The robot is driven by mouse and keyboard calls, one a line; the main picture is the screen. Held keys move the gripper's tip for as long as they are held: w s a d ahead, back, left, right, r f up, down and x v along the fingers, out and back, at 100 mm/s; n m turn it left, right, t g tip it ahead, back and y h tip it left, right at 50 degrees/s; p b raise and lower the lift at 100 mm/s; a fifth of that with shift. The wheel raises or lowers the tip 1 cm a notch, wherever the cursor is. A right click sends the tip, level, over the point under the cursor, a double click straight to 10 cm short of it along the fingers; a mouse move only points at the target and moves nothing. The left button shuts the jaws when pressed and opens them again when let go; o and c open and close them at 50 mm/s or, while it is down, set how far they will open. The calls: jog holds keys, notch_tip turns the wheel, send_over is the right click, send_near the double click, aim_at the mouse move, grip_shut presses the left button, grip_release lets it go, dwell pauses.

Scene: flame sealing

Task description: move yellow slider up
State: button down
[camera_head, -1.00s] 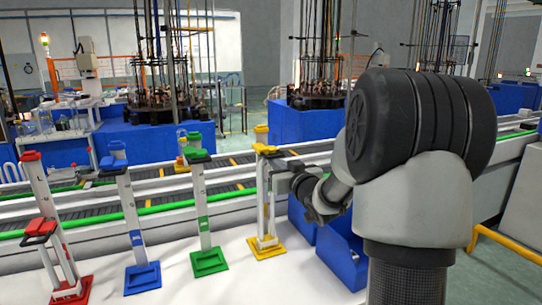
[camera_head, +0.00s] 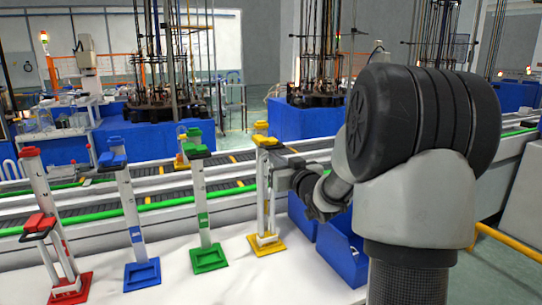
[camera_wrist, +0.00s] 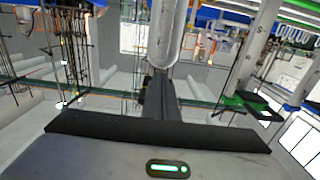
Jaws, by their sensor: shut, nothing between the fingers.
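The yellow stand (camera_head: 266,241) is the rightmost of the colored stands, upright on the white table, with a yellow cap (camera_head: 261,126) on top. Its yellow slider (camera_head: 267,142) is high on the post, just below the cap. My gripper (camera_head: 284,165) is at the right of the post's upper part, just below the slider. It is shut with nothing held; whether it touches the slider is hard to tell. In the wrist view my dark shut fingers (camera_wrist: 157,95) point at a pale post (camera_wrist: 166,35), and the yellow slider is not clearly visible.
To the left stand a green stand (camera_head: 207,258), a blue stand (camera_head: 142,275) and a red stand (camera_head: 70,289) whose slider (camera_head: 39,223) is low. Blue bins (camera_head: 342,255) are right of the yellow stand. A conveyor (camera_head: 100,203) runs behind.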

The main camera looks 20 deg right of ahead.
jog(key=s, duration=0.9)
jog(key=shift+s+d, duration=0.15)
jog(key=shift+s, duration=0.25)
